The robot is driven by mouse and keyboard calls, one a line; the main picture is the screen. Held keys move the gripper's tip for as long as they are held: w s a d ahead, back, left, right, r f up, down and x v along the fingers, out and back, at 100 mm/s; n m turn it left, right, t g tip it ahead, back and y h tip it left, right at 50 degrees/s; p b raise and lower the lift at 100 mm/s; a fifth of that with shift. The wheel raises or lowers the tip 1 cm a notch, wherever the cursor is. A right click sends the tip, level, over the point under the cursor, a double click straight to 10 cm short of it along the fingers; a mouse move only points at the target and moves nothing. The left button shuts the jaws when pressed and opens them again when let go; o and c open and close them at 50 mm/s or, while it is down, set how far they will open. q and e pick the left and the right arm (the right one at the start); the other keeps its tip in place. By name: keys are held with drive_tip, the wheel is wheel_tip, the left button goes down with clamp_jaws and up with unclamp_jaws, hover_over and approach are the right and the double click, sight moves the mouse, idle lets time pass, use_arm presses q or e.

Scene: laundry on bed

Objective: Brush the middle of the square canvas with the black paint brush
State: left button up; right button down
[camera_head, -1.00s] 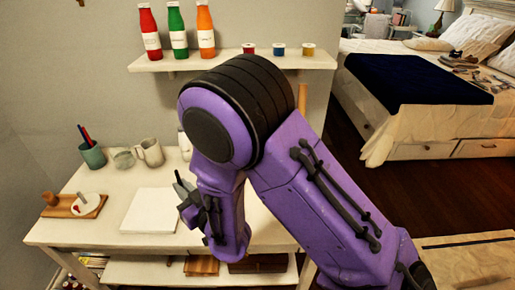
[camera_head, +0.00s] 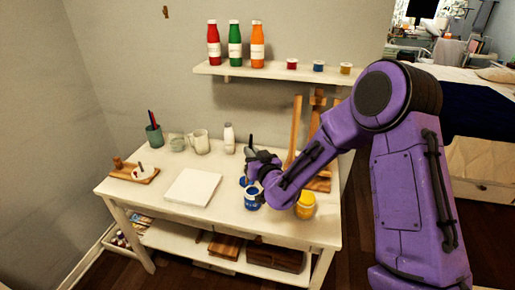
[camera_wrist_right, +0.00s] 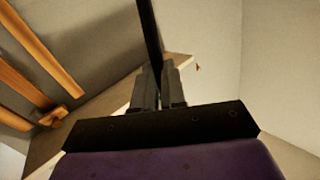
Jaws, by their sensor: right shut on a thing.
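The square white canvas (camera_head: 193,187) lies flat on the white table, left of my right gripper (camera_head: 257,166). In the right wrist view my right gripper (camera_wrist_right: 157,88) is shut on the black paint brush (camera_wrist_right: 149,32), a long dark stick between its fingers. In the head view the brush (camera_head: 250,141) shows as a short dark piece sticking up above the gripper. Its bristle end is hidden. The gripper is above and behind an open blue paint can (camera_head: 251,200); I cannot tell whether the brush touches it. My left gripper is not in view.
A yellow paint can (camera_head: 305,206) stands right of the blue one, near the wooden easel (camera_head: 295,130). A pen cup (camera_head: 154,135), mugs (camera_head: 200,142) and a white bottle (camera_head: 228,138) line the table's back. A wooden board (camera_head: 134,173) lies left. A shelf (camera_head: 270,73) holds bottles.

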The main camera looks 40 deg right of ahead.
drive_tip(key=f+b, duration=0.1)
drive_tip(key=d+f+b, duration=0.2)
drive_tip(key=shift+s+f, duration=0.1)
drive_tip(key=shift+f, duration=0.25)
drive_tip(key=shift+f+b, duration=0.55)
drive_tip(key=shift+b, duration=0.1)
idle(1.4)
idle(0.5)
wheel_tip(320, 180, up, 7)
drive_tip(key=p, duration=0.6)
idle(0.6)
